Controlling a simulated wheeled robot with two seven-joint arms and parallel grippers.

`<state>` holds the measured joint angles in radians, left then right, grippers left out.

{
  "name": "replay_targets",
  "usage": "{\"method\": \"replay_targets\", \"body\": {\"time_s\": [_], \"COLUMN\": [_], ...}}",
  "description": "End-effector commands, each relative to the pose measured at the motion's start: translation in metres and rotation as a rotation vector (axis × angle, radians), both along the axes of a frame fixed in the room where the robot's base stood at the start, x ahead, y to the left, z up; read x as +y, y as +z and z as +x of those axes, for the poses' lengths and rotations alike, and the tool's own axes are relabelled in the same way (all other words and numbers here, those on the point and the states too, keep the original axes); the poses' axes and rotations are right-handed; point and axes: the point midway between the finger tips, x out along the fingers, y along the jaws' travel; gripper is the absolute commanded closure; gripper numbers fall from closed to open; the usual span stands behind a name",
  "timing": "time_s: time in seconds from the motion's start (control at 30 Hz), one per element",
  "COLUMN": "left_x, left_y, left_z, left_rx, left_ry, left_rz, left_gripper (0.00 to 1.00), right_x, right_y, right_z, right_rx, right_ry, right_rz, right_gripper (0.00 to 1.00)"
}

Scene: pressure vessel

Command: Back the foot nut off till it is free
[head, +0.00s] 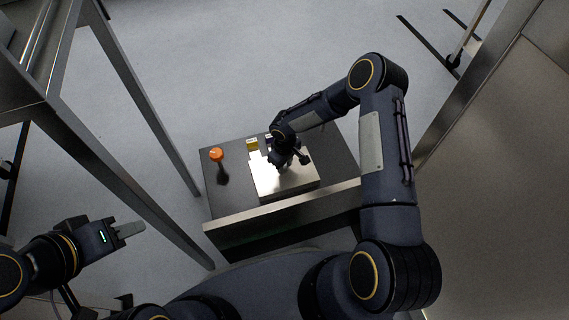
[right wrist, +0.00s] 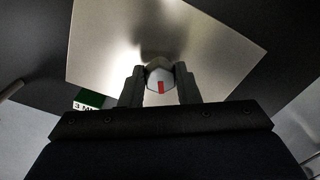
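The foot nut (right wrist: 160,79) is a pale hexagonal piece with a red mark on its face, in front of a bright metal plate in the right wrist view. My right gripper (right wrist: 161,88) has one finger on each side of it, and both fingers appear to touch its flanks. In the head view my right gripper (head: 284,164) is over the metal plate (head: 297,181) and hides the nut. My left gripper (head: 130,230) is far off at the lower left, away from the plate; its finger gap is not clear from this angle.
An orange-topped post (head: 216,155) stands left of the plate on the dark bench (head: 230,203). A yellow tag (head: 252,144) is behind the plate, and a green-and-white label (right wrist: 88,100) shows in the wrist view. A metal frame (head: 135,92) rises at left.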

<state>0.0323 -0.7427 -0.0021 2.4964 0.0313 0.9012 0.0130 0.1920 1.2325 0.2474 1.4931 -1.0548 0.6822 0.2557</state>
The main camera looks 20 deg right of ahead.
Motion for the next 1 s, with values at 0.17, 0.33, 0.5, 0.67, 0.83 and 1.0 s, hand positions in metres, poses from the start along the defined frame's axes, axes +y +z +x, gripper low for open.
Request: {"method": "replay_targets", "body": {"time_s": [0.17,0.33,0.5,0.67,0.83,1.0], "left_x": [0.0000,0.0000,0.0000,0.0000,0.0000,0.0000], "left_y": [-0.0002,-0.0012,-0.0035,-0.0062,-0.0085,-0.0099], "left_z": [0.0000,0.0000,0.0000,0.0000,0.0000,0.0000], "left_rx": [0.000,0.000,0.000,0.000,0.000,0.000], "left_ry": [0.000,0.000,0.000,0.000,0.000,0.000], "left_rz": [0.000,0.000,0.000,0.000,0.000,0.000], "left_gripper": [0.64,0.64,0.64,0.64,0.64,0.64], "right_x": [-0.0001,-0.0001,-0.0006,-0.0011,-0.0011,-0.0019], "right_y": [0.0001,-0.0001,-0.0004,-0.0003,0.0000,-0.0001], "right_z": [-0.0001,0.0000,0.0002,0.0009,0.0015,0.0018], "right_rx": [0.000,0.000,0.000,-0.001,-0.001,0.000], "right_ry": [0.003,0.033,0.114,0.235,0.394,0.548], "right_rz": [0.000,-0.001,-0.001,-0.002,-0.001,-0.001], "right_gripper": [0.94,0.94,0.94,0.94,0.94,0.94]}}
